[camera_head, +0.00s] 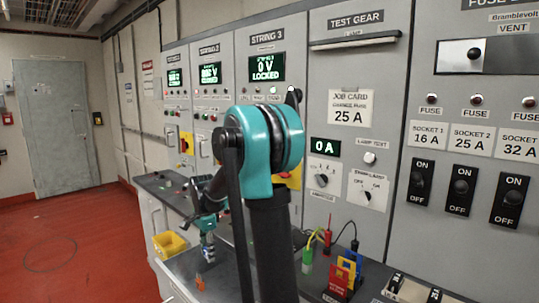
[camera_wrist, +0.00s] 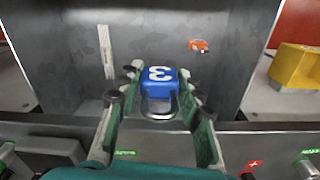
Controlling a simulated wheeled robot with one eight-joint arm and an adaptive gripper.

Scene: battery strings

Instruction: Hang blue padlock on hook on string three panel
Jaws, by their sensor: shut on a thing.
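The blue padlock (camera_wrist: 157,88) with a white "3", upside down in the wrist view, sits between the fingers of my gripper (camera_wrist: 160,90). My gripper is shut on its body, and its shackle (camera_wrist: 160,114) points toward the bottom of that view. The string three panel (camera_head: 265,95) stands behind my arm, with a display (camera_head: 267,67) reading "0 V LOCKED". My arm hides much of its lower part, and I cannot make out the hook.
A small orange-red item (camera_wrist: 198,46) lies on the counter. Test leads (camera_head: 327,238) and coloured tags (camera_head: 345,277) sit right of my arm.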

